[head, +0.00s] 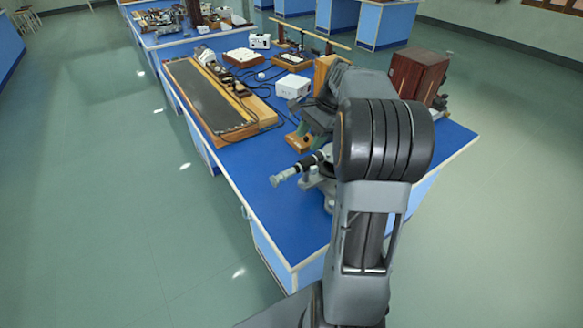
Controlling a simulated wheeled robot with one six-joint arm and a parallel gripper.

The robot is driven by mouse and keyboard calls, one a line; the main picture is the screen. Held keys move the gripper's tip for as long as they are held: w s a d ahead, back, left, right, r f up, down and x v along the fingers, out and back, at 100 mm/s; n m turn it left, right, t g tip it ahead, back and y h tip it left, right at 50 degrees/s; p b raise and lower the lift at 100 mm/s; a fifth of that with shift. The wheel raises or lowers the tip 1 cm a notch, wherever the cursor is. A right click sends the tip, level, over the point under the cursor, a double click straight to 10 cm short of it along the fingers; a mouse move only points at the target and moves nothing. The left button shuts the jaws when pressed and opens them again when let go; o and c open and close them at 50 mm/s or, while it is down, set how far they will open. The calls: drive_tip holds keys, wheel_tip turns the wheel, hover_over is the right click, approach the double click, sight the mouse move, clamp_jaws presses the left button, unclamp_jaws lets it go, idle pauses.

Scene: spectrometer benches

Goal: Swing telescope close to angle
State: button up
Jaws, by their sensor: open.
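The spectrometer's telescope (301,167) shows as a short black and grey tube. It points out to the left, near the front part of the blue bench top. The grey body of the spectrometer (326,188) shows only in part at its right, and my arm hides the rest. My arm rises in the foreground and bends away over the bench.
The blue bench (290,222) carries a long wooden board with a dark strip (205,95), a white box (292,86), a reddish-brown wooden box (417,75) and cables. The bench's left front area is bare. Open green floor (110,200) lies to the left.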

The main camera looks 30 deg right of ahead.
sight(291, 169)
drive_tip(key=x, duration=1.2)
drive_tip(key=shift+a+f, duration=0.1)
drive_tip(key=shift+f, duration=0.05)
clamp_jaws()
